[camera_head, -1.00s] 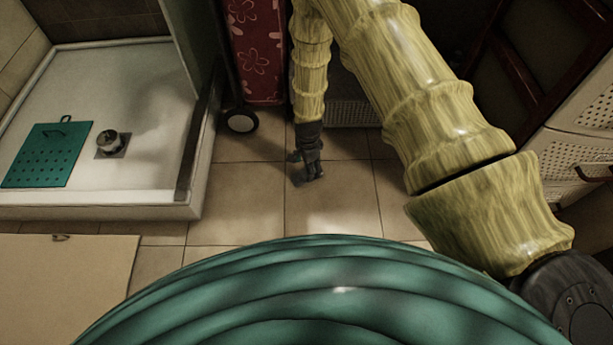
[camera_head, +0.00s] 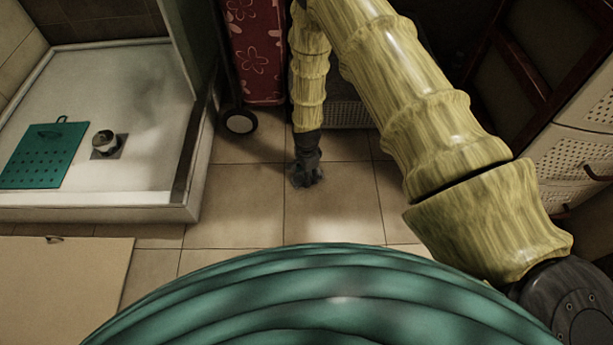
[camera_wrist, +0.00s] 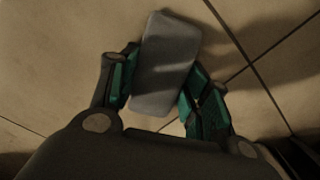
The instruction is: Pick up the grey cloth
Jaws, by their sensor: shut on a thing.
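The grey cloth (camera_wrist: 165,65) shows in the wrist view as a flat, rounded rectangle between the fingers of my gripper (camera_wrist: 155,90). The green finger pads press on its left and right sides, and its far part sticks out past the fingertips. In the head view my gripper (camera_head: 306,176) points down at the tiled floor, at the end of the yellow arm. The cloth cannot be made out clearly there. I cannot tell whether the cloth touches the floor or is just above it.
A white shower tray (camera_head: 100,203) with a teal perforated mat (camera_head: 42,155) and a round metal thing (camera_head: 105,142) is at the left. A beige board (camera_head: 65,275) lies front left. A wheeled red flowered item (camera_head: 257,50) stands behind; white drawers (camera_head: 575,155) are right. Floor tiles around my gripper are clear.

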